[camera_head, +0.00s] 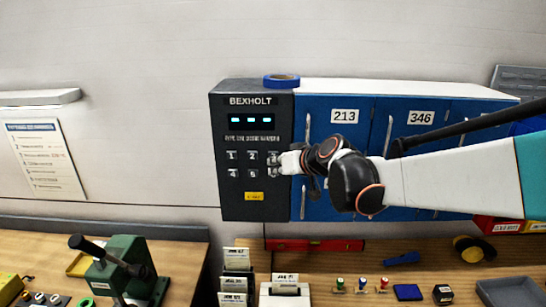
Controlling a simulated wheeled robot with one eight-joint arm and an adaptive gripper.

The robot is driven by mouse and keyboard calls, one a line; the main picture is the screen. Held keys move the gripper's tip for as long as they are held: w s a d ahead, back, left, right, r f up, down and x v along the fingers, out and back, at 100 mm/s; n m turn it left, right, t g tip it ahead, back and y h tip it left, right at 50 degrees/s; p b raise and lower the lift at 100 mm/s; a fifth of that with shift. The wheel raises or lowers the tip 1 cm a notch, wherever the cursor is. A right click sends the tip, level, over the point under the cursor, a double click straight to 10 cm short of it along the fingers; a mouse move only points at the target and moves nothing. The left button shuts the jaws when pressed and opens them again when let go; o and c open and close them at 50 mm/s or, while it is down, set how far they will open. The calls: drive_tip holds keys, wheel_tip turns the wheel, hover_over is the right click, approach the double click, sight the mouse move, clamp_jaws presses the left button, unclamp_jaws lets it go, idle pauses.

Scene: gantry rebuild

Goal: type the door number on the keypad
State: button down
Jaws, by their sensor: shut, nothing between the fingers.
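The keypad (228,195) is a dark panel marked BEXHOLT on the left end of a blue locker row. Its small display (251,122) shows several lit cyan dashes. Number keys in rows sit below it, with 1, 2, 4 and 5 readable at the left. A yellow key (254,196) is under them. My gripper (284,163) is shut and empty at the right side of the keys, hiding part of that column. I cannot tell whether it touches a key.
A blue tape roll (281,80) lies on top of the keypad housing. Below are a wooden bench (380,262) with stamps, card holders and a red level (315,245), and a green press (120,272) at left. My arm crosses the lockers from the right.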

drive_tip(key=shift+w, duration=0.15)
idle(0.5)
drive_tip(key=shift+w, duration=0.35)
drive_tip(key=shift+w, duration=0.35)
idle(0.7)
drive_tip(key=shift+s, duration=0.15)
idle(0.3)
drive_tip(key=shift+s, duration=0.7)
drive_tip(key=b, duration=0.6)
approach(233, 173)
drive_tip(key=shift+w+a+f, duration=0.4)
drive_tip(key=shift+a+f, duration=0.35)
drive_tip(key=shift+f, duration=0.2)
drive_tip(key=shift+w+a+f, duration=0.4)
drive_tip(key=shift+a+f, duration=0.4)
drive_tip(key=shift+f, duration=0.15)
drive_tip(key=shift+w+a+f, duration=0.4)
drive_tip(key=shift+a+f, duration=0.35)
drive_tip(key=shift+f, duration=0.25)
